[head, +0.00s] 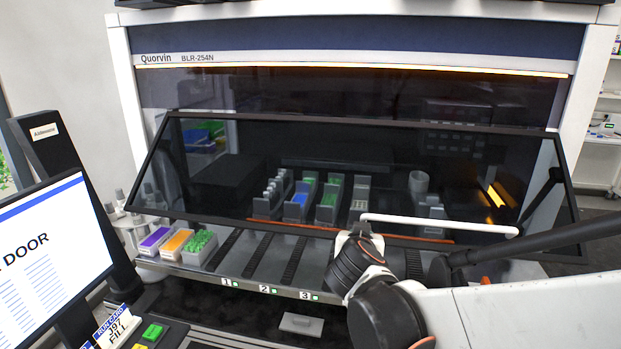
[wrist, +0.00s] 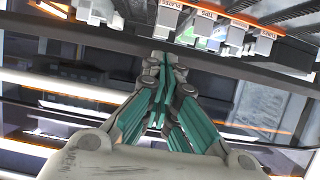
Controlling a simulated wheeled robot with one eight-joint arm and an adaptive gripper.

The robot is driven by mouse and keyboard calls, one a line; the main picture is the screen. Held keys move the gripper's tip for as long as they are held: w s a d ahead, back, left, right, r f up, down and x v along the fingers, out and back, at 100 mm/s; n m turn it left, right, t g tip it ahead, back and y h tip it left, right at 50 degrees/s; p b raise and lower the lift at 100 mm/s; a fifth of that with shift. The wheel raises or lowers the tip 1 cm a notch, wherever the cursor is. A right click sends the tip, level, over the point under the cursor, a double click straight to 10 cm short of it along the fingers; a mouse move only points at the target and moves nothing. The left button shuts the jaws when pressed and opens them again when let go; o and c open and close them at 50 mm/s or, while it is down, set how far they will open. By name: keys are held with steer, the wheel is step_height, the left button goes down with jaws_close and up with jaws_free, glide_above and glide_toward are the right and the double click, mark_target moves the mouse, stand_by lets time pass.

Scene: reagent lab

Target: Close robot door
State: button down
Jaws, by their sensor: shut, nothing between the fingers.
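The robot door is a dark-framed glass panel (head: 260,190) on the front of the Quorvin machine. It is tilted, with its lower edge swung out toward me and a gap above the deck. Its white bar handle (head: 440,224) runs along the lower right part. My arm crosses in front, with its wrist at the handle's left end. My gripper (wrist: 160,62) is shut and empty, with its teal-padded fingers together in the wrist view. In the head view its fingertips are mostly hidden by my wrist, so contact with the handle or door cannot be told.
Racks with blue and green contents (head: 330,200) stand inside behind the glass. Purple, orange and green boxes (head: 176,242) sit at the deck's left front. A monitor (head: 45,262) and control panel stand at lower left. A small grey block (head: 301,325) lies below the deck.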

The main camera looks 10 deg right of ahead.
steer(key=shift+t, duration=0.5)
steer(key=w+d+f+b, duration=0.2)
steer(key=w+f+b, duration=0.2)
steer(key=w, duration=0.4)
steer(key=w+d+f+b, duration=0.3)
steer(key=w+f+b, duration=0.1)
steer(key=w+f, duration=0.3)
steer(key=w+d+f+b, duration=0.3)
steer(key=w+f+b, duration=0.1)
steer(key=w, duration=0.4)
steer(key=shift+w+d+f+b, duration=0.1)
steer(key=shift+w+f+b, duration=0.1)
steer(key=shift+f, duration=0.2)
steer(key=shift+w+d+f+b, duration=0.1)
steer(key=shift+f+b, duration=0.05)
steer(key=shift+f, duration=0.25)
steer(key=shift+w+d, duration=0.15)
steer(key=shift+w, duration=0.3)
steer(key=shift+r, duration=0.1)
steer(key=shift+r, duration=0.1)
